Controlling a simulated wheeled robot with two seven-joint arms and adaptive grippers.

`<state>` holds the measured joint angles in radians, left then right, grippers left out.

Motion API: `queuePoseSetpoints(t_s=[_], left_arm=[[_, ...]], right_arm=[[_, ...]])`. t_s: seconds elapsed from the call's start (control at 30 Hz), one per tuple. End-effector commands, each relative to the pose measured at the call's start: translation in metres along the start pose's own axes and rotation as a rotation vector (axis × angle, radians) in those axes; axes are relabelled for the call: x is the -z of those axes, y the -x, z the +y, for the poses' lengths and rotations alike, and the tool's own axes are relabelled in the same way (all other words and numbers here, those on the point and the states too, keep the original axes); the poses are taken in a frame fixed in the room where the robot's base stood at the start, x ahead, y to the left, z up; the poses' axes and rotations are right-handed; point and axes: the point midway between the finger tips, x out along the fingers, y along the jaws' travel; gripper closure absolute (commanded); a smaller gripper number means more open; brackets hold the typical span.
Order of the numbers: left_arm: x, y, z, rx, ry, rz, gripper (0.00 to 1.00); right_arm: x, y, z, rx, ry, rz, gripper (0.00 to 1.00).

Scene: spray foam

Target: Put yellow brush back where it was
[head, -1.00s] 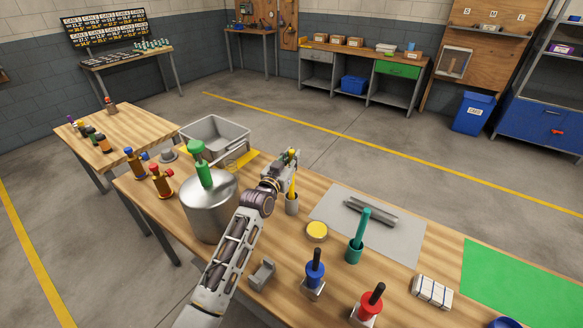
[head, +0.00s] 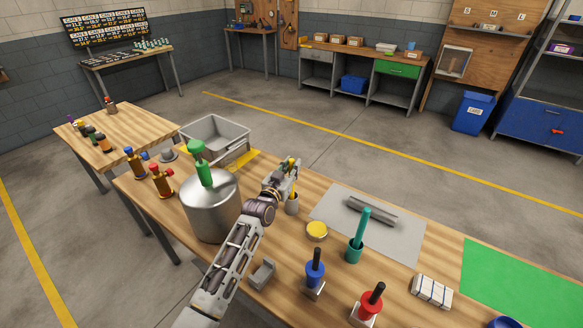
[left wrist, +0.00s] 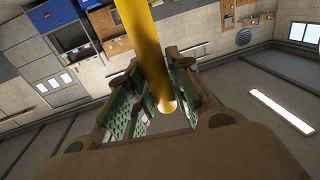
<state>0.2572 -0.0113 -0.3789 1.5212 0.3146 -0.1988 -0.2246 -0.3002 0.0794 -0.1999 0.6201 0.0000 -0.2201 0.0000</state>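The yellow brush (head: 291,163) is in my left gripper (head: 285,175) above the workbench. In the left wrist view its yellow handle (left wrist: 143,40) runs between the green-padded fingers (left wrist: 160,95), which are closed about it. Its rounded handle end faces that camera. A small grey cup (head: 292,206) stands directly below the gripper. The brush's lower part is hidden by the gripper and the cup, so I cannot tell how deep it sits. My right gripper is not in view.
A steel tank (head: 211,210) with a green top stands left of my left arm. A yellow-lidded jar (head: 317,231), a green brush in its holder (head: 355,250), and blue (head: 315,268) and red (head: 371,300) holders stand to the right. A grey mat (head: 385,238) holds a metal piece.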

Motion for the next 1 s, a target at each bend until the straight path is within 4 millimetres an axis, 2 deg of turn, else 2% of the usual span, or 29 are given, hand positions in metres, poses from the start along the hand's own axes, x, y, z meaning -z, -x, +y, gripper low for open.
queuePoseSetpoints(t_s=[0.03,0.1,0.57,1.0], left_arm=[[0.000,0.000,0.000,0.000,0.000,0.000,0.68],[0.000,0.000,0.000,0.000,0.000,0.000,0.61],[0.004,0.000,0.000,0.000,0.000,0.001,0.61],[0.002,0.031,0.000,0.000,0.001,0.000,0.61]], right_arm=[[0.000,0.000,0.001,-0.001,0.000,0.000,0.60],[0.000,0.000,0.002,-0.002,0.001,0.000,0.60],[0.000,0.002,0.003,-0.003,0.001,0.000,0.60],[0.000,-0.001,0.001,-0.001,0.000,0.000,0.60]])
